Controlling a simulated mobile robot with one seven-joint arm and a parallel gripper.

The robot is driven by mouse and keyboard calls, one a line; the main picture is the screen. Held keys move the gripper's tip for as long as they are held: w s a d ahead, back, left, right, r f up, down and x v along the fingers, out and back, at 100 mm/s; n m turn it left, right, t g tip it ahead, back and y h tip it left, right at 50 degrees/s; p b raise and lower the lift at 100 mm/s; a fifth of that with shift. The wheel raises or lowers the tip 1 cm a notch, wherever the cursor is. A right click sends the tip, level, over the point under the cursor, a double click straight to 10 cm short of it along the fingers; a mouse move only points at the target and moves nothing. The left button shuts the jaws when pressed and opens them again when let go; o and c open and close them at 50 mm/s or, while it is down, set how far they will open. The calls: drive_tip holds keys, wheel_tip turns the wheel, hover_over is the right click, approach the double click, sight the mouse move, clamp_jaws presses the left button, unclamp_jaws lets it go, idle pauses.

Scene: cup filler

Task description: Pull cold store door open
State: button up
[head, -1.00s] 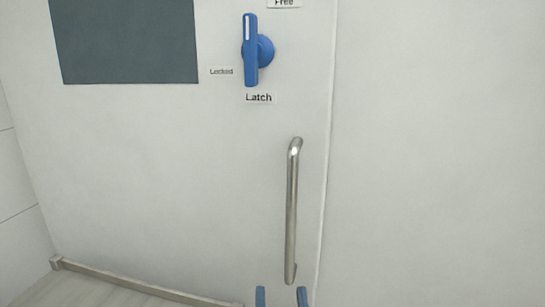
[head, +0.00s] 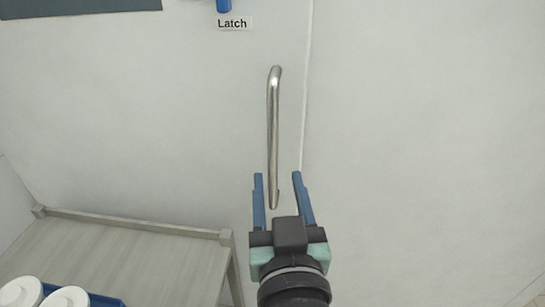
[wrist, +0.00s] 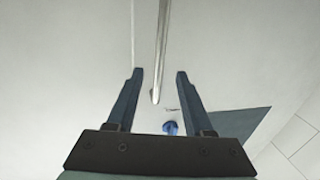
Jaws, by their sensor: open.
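The white cold store door (head: 170,130) fills the left and middle of the head view, with its edge seam just right of the handle. Its vertical steel bar handle (head: 273,130) is upright. My gripper (head: 277,180) is open, its two blue fingers on either side of the handle's lower end in the head view. In the wrist view the handle (wrist: 161,45) shows between and beyond the open fingers (wrist: 159,75); I see no finger touching it. The blue latch (head: 223,5) is mostly cut off at the top of the head view, above its "Latch" label (head: 232,23).
A wooden table (head: 130,250) stands at the lower left, close to my gripper's left side. White round-lidded containers (head: 45,294) in a blue tray (head: 105,301) sit on it. Plain wall (head: 430,130) lies right of the door seam. A dark panel (head: 80,7) is at the top left.

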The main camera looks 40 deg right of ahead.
sight(273, 148)
drive_tip(key=x, duration=1)
drive_tip(key=shift+w+d, duration=0.1)
drive_tip(key=shift+d, duration=0.05)
drive_tip(key=shift+c, duration=0.2)
clamp_jaws()
idle(1.1)
